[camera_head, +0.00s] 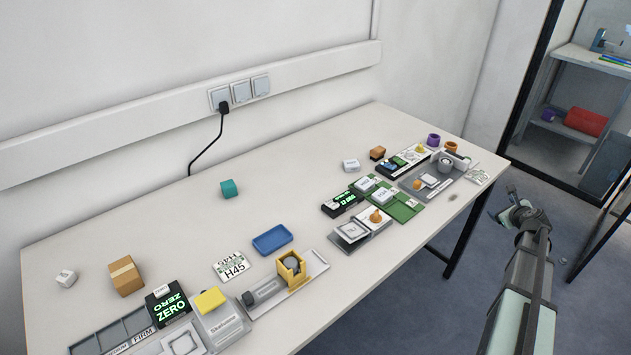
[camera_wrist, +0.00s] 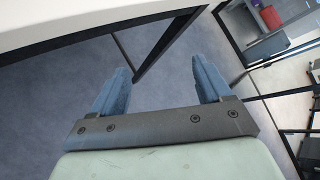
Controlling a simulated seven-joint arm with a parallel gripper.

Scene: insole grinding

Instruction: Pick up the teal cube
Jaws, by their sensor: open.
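The teal cube (camera_head: 229,188) sits on the white table (camera_head: 215,215), left of centre and towards the wall in the head view. Nothing touches it there. My gripper (camera_head: 502,203) is off the table's right side, above the floor and far from the cube. In the wrist view my gripper (camera_wrist: 160,85) shows two blue fingers spread apart with nothing between them. The cube is not in the wrist view.
A blue tray (camera_head: 272,239), a brown box (camera_head: 125,276) and several devices line the table's front half. A black cable (camera_head: 207,150) hangs from the wall socket behind the cube. The table around the cube is clear.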

